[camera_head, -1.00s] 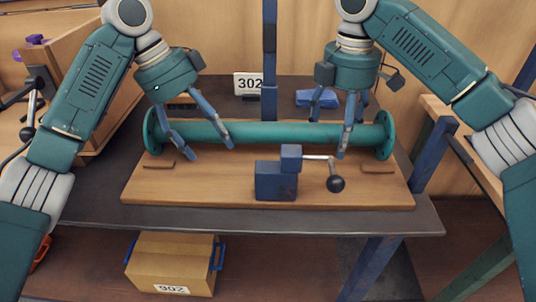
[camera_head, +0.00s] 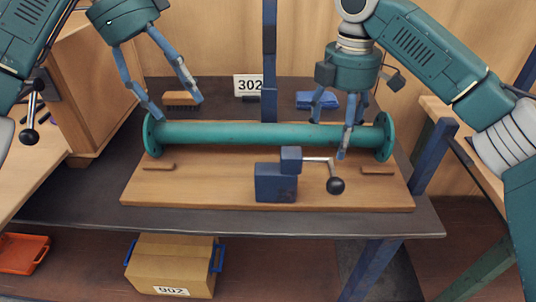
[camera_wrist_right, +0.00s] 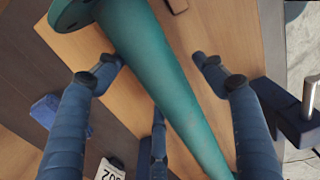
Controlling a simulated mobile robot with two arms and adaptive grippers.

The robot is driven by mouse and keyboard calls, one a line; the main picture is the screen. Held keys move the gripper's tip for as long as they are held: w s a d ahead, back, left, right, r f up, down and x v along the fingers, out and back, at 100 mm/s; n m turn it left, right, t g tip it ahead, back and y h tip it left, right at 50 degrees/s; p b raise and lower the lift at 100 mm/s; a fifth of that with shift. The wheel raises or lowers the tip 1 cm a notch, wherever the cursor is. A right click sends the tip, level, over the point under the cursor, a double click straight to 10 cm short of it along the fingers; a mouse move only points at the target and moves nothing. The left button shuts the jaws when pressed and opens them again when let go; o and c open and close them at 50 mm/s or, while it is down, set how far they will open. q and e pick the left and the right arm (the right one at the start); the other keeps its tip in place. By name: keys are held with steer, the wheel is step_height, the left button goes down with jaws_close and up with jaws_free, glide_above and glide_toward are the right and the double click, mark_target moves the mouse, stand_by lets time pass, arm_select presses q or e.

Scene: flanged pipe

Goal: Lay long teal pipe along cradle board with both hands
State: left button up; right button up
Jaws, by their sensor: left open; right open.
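The long teal pipe (camera_head: 265,133), with a round flange at each end, lies lengthwise on the wooden cradle board (camera_head: 215,188). My left gripper (camera_head: 178,108) is open and empty, above and behind the pipe's left end, apart from it. My right gripper (camera_head: 335,125) is open around the pipe near its right end, its fingers on either side. In the right wrist view the pipe (camera_wrist_right: 165,75) runs between the spread fingers of my right gripper (camera_wrist_right: 155,75), with a flange at the top. Whether those fingers touch it I cannot tell.
A blue clamp block (camera_head: 276,182) with a ball-ended lever (camera_head: 336,185) stands at the board's front. Behind the pipe are a brush (camera_head: 181,98), a 302 sign (camera_head: 248,85), a blue post (camera_head: 269,60) and a blue item (camera_head: 318,99). A cardboard box (camera_head: 173,265) sits below.

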step_height(320, 180, up, 12)
steer(key=shift+f, duration=0.1)
stand_by(0.5)
